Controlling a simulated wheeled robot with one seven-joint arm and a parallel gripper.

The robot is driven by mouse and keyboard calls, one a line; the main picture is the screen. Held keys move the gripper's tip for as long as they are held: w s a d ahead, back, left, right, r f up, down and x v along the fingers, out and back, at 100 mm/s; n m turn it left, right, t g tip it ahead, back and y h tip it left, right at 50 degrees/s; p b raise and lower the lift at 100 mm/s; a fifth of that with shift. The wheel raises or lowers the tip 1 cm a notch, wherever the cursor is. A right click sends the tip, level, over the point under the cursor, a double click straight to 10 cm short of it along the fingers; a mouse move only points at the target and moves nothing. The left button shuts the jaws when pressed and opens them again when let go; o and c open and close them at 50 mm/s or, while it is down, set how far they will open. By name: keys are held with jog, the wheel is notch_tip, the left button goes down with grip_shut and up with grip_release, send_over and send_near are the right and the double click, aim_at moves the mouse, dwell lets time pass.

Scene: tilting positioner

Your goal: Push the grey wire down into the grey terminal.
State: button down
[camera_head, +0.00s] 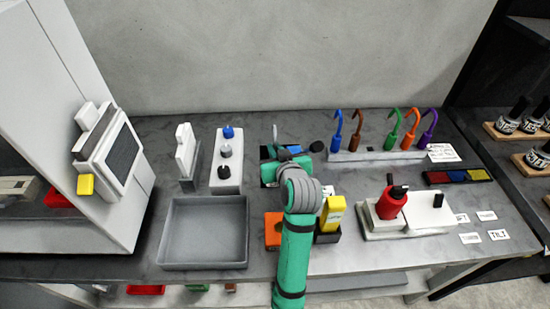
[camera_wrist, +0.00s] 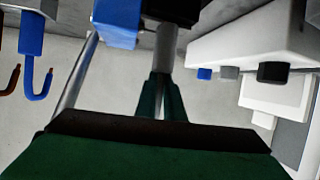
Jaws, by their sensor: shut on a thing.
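My gripper (camera_wrist: 160,88) shows green fingers shut on the grey wire (camera_wrist: 165,50) in the wrist view, which appears upside down. The wire's far end meets a dark grey block, which looks like the grey terminal (camera_wrist: 172,10). I cannot tell how deep the wire sits in it. A blue block (camera_wrist: 115,22) stands beside that terminal. In the head view my gripper (camera_head: 274,152) is at the middle of the table, partly hidden by my wrist. The grey terminal is hidden there, and only some blue (camera_head: 294,149) shows beside the gripper.
A rack (camera_head: 350,155) with several coloured hooked wires stands behind right. A white block (camera_head: 226,180) with blue, grey and black knobs stands left, behind an empty grey tray (camera_head: 205,265). A yellow item (camera_head: 333,212) and a red-knobbed white fixture (camera_head: 410,230) stand to the right.

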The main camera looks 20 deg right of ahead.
aim_at(275, 142)
jog(key=shift+r, duration=0.15)
jog(key=shift+r, duration=3.35)
jog(key=shift+s, duration=0.15)
